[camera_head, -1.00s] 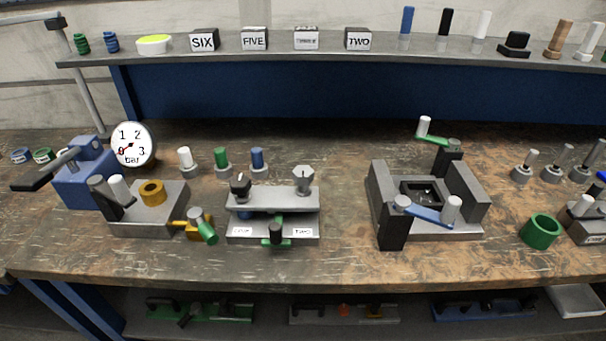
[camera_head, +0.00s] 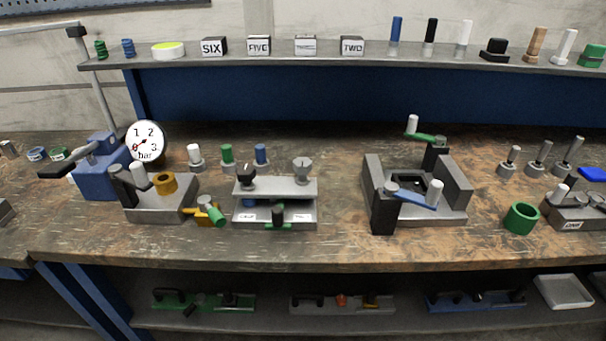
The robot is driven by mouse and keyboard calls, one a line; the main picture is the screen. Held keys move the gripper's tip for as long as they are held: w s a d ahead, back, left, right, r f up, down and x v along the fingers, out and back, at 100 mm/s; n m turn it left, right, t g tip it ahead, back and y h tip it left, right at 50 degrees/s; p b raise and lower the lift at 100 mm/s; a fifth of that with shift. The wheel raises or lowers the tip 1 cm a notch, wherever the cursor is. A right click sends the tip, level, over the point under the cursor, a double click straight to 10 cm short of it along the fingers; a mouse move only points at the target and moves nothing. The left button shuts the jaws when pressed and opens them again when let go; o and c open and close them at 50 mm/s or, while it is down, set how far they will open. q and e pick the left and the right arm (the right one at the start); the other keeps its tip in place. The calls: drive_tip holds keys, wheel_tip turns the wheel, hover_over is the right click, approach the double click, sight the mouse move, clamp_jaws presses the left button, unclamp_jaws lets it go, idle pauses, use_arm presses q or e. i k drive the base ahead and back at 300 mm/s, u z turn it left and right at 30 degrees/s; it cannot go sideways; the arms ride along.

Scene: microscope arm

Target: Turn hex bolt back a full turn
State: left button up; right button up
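The grey hex bolt (camera_head: 302,164) stands upright at the right end of the top plate of a grey two-level fixture (camera_head: 275,188). Its wide hexagonal head faces up. A black knob (camera_head: 245,174) sits at the left end of the same plate. A small green-and-black handle (camera_head: 278,215) is at the fixture's lower front, between two white labels. Neither of my grippers is in view, and nothing touches the bolt.
A grey block with a yellow ring (camera_head: 165,183) and a gauge (camera_head: 146,141) are at left. A vise-like fixture with a blue crank (camera_head: 415,195) and a green ring (camera_head: 521,218) are at right. White, green and blue pegs stand behind the bolt's fixture. The bench front (camera_head: 330,250) is clear.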

sight(302, 165)
drive_tip(key=z, duration=0.05)
drive_tip(key=k, duration=0.2)
drive_tip(key=u, duration=1)
drive_tip(key=i, duration=0.65)
drive_tip(key=z, duration=0.35)
